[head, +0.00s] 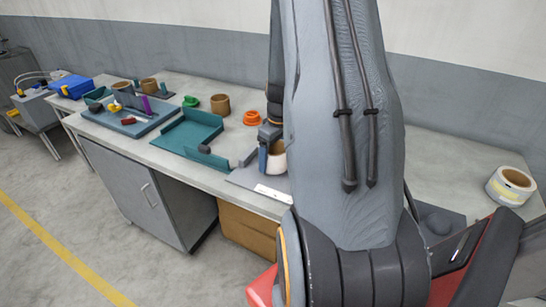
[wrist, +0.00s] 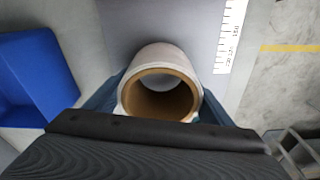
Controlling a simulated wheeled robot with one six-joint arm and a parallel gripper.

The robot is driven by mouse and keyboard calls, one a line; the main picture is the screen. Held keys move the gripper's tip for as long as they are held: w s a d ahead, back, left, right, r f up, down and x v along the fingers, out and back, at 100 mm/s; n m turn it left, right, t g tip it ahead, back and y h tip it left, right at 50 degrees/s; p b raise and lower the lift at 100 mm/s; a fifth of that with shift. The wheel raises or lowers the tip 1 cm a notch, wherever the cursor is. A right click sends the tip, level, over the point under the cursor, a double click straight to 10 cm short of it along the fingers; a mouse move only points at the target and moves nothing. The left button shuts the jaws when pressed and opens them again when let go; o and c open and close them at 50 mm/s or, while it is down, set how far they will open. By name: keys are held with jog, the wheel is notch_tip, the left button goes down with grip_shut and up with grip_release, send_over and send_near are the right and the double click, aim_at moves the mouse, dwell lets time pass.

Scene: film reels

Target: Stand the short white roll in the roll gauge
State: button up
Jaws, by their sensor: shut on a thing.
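My gripper (head: 268,158) is shut on a white roll (head: 278,162) with a brown core. In the wrist view the roll (wrist: 160,57) is between the dark blue fingers, its open end facing the camera. The roll gauge appears to be the grey plate (head: 243,178) with a white printed scale (head: 272,193). In the wrist view the plate (wrist: 122,20) lies below the roll and the scale (wrist: 230,35) is to its right. The roll looks upright over the plate; I cannot tell whether it touches. My arm hides part of the plate.
Another white roll (head: 510,186) with a yellowish band stands at the bench's right. Left of the gauge are a teal tray (head: 184,150), an orange ring (head: 252,118), brown rolls (head: 220,104) and a green piece (head: 190,101). A blue container (wrist: 35,75) is at the wrist view's left.

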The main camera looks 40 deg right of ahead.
jog(key=shift+f+b, duration=0.3)
jog(key=shift+f, duration=0.25)
jog(key=o, duration=0.9)
jog(key=shift+r, duration=0.1)
jog(key=r+p, duration=0.2)
jog(key=r, duration=0.1)
jog(key=s+r+p, duration=0.1)
jog(key=r+p, duration=0.2)
jog(key=r, duration=0.1)
jog(key=r+p, duration=0.2)
jog(key=r, duration=0.1)
jog(key=shift+s+d+r+p, duration=0.1)
jog(key=shift+s+r+p, duration=0.05)
jog(key=shift+r+p, duration=0.2)
dwell(0.3)
